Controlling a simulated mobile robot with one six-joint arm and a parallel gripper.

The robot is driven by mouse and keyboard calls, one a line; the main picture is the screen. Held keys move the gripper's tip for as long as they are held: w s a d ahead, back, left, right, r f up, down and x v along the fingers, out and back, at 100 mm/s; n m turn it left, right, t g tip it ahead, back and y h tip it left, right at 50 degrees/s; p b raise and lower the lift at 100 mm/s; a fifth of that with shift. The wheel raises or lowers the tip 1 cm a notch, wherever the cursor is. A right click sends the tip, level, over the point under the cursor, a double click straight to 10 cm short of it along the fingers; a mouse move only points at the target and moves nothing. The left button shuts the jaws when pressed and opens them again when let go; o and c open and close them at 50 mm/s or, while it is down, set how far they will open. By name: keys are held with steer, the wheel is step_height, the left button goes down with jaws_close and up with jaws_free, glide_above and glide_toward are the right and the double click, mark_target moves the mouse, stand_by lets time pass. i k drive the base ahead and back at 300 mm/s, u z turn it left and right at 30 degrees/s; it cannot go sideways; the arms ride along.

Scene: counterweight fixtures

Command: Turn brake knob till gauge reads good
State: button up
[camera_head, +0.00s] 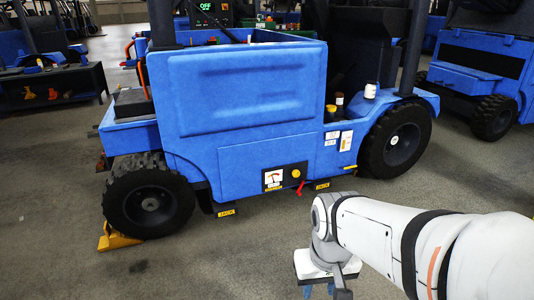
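A round yellow knob (296,173) sits on the lower side of the blue forklift (245,95), right of a small gauge panel (273,180). The gauge has a white face with a red mark, too small to read. A red lever (300,187) hangs just below the knob. My gripper (319,291) is at the bottom edge, pointing down, in front of the forklift and well apart from the knob. Its blue finger parts are cut off by the frame edge, so its opening is hidden.
A yellow wheel chock (117,238) lies against the front-left tyre (146,205). Yellow jack labels (226,212) mark the forklift's underside. Jars (370,90) stand on its right ledge. Open grey floor (230,265) lies before it. A dark bench (50,85) is at left.

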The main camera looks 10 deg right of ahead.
mark_target(296, 174)
steer(key=u, duration=0.45)
steer(key=i, duration=1.8)
steer(key=z, duration=0.6)
steer(key=k, duration=0.9)
steer(key=z, duration=0.15)
steer(key=i, duration=0.95)
steer(key=u, duration=0.05)
